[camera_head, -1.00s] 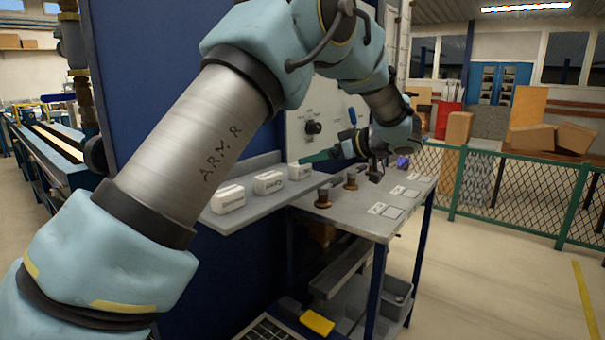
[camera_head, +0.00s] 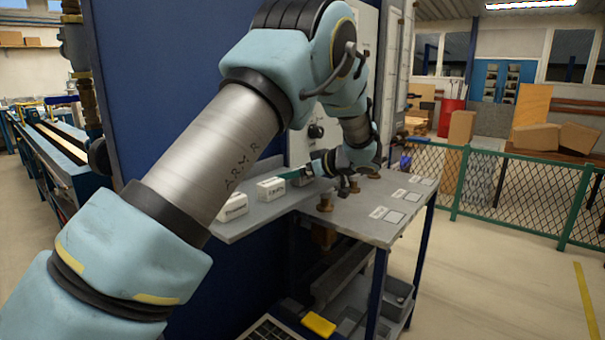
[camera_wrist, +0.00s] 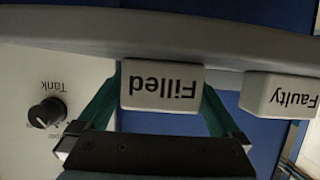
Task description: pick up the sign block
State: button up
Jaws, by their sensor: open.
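White sign blocks stand in a row on the grey shelf (camera_head: 240,227). In the wrist view, the block reading "Filled" (camera_wrist: 160,88) appears upside down between the two green fingers of my open gripper (camera_wrist: 161,95). A finger lies on either side of it, and I cannot tell whether either touches. The block reading "Faulty" (camera_wrist: 281,95) is to its right. In the head view, my gripper (camera_head: 301,173) is at the shelf's far end, mostly hiding the "Filled" block. The "Faulty" block (camera_head: 271,188) and another block (camera_head: 233,205) with unclear lettering stand nearer.
A panel with a black "Tank" knob (camera_wrist: 47,113) is close on the left in the wrist view. Brown knobbed pieces (camera_head: 325,199) stand on the grey bench (camera_head: 350,226) beside the shelf. A blue wall (camera_head: 150,120) rises behind the shelf.

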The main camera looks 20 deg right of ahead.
jog(key=shift+w, duration=0.1)
jog(key=shift+c, duration=0.2)
jog(key=c, duration=1.1)
